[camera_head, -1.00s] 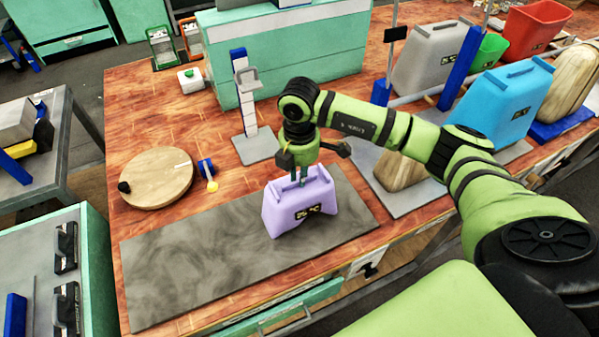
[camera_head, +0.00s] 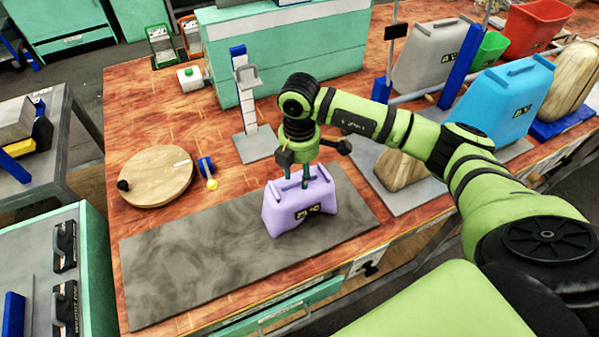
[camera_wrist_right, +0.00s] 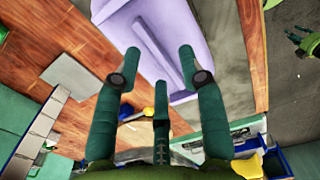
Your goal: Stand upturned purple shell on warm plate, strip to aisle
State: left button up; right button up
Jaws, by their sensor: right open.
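The purple shell (camera_head: 285,222) stands upright on the grey marbled plate (camera_head: 190,262), near its right end. A raised bar runs along its top, and a dark strip with yellow marks is on the side facing me. My right gripper (camera_head: 293,181) is just above the shell's top, pointing down, with its fingers apart. In the right wrist view the open fingers (camera_wrist_right: 158,62) are spread in front of the purple shell (camera_wrist_right: 205,40), with no grip on it visible.
A white-and-blue upright post (camera_head: 245,100) stands behind. Grey (camera_head: 428,62) and blue (camera_head: 500,105) shells stand at the right. The plate's left part is clear.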

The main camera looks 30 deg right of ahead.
notch_tip(320, 180, up, 11)
jog(key=shift+r, duration=0.15)
dwell(0.7)
